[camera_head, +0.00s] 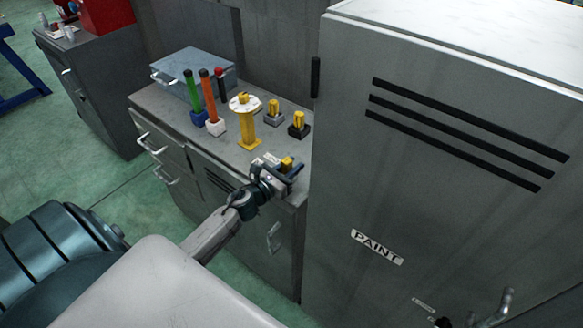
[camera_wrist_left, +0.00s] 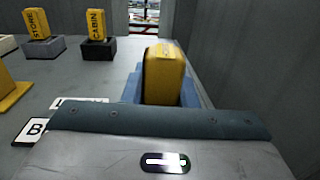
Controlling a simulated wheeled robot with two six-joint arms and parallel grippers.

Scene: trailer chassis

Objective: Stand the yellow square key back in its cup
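The yellow square key (camera_head: 287,163) is at the front right corner of the grey cabinet top. In the left wrist view the key (camera_wrist_left: 164,78) stands close ahead, its yellow face turned to me, with no lettering readable. My left gripper (camera_head: 280,171) reaches it from the front. Its blue-grey fingers (camera_wrist_left: 160,97) lie against both sides of the key and look shut on it. The key's lower end is hidden behind the gripper, so I cannot tell whether it touches the top. No empty cup is clearly visible. My right gripper is out of view.
Two other yellow keys stand in cups, STORE (camera_wrist_left: 37,24) and CABIN (camera_wrist_left: 96,24). A yellow post with a round white top (camera_head: 245,104), green and orange sticks in holders and a blue-grey box (camera_head: 186,72) stand left. A tall grey PAINT cabinet (camera_head: 440,190) walls the right.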

